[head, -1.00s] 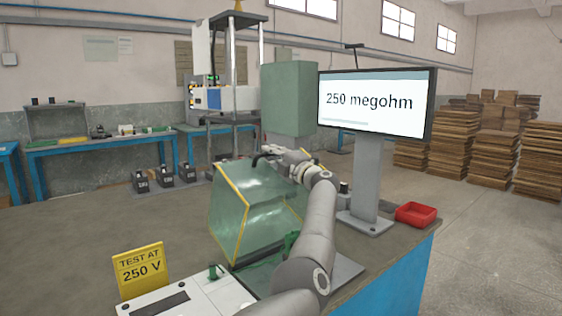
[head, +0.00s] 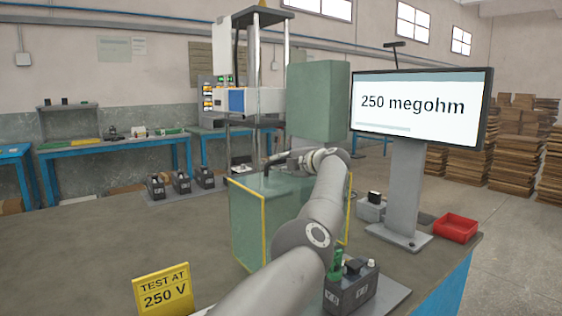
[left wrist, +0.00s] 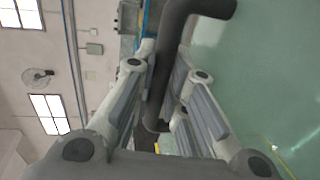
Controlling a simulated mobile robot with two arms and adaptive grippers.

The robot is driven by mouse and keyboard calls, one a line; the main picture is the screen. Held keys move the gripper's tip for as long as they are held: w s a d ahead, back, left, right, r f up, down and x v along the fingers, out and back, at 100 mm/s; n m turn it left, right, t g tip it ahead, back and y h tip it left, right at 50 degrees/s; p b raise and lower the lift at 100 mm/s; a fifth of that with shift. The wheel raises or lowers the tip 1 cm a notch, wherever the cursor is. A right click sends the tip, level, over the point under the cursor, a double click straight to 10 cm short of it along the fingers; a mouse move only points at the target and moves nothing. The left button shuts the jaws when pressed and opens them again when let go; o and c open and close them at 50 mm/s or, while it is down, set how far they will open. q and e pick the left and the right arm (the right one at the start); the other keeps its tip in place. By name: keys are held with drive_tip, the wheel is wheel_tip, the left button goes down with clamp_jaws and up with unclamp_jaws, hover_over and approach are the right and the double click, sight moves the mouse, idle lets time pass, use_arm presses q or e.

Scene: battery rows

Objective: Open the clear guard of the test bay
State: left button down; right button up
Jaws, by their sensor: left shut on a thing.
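The clear guard (head: 248,222) is a greenish see-through box with yellow edges, standing on the bench with its near edges about upright. A black battery (head: 352,288) with a green clip on top sits on a grey plate in front of it, outside its visible walls. My left gripper (head: 277,162) is at the guard's top, shut on its dark handle. The left wrist view shows the dark handle (left wrist: 168,70) running between the fingers, with the clear guard panel on the right. My left arm hides part of the guard. My right gripper is not in view.
A monitor (head: 421,107) reading 250 megohm stands right of the guard, with a red tray (head: 456,227) beside it. A yellow "TEST AT 250 V" sign (head: 163,290) stands at front left. Several black batteries (head: 181,182) line the back left. The bench's left middle is clear.

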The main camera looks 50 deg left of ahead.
use_arm(q)
drive_tip(key=c, duration=1.7)
unclamp_jaws()
drive_tip(key=shift+d, duration=0.15)
drive_tip(key=shift+d+r, duration=0.15)
drive_tip(key=shift+d, duration=0.35)
wheel_tip(320, 180, up, 2)
hover_over(308, 183)
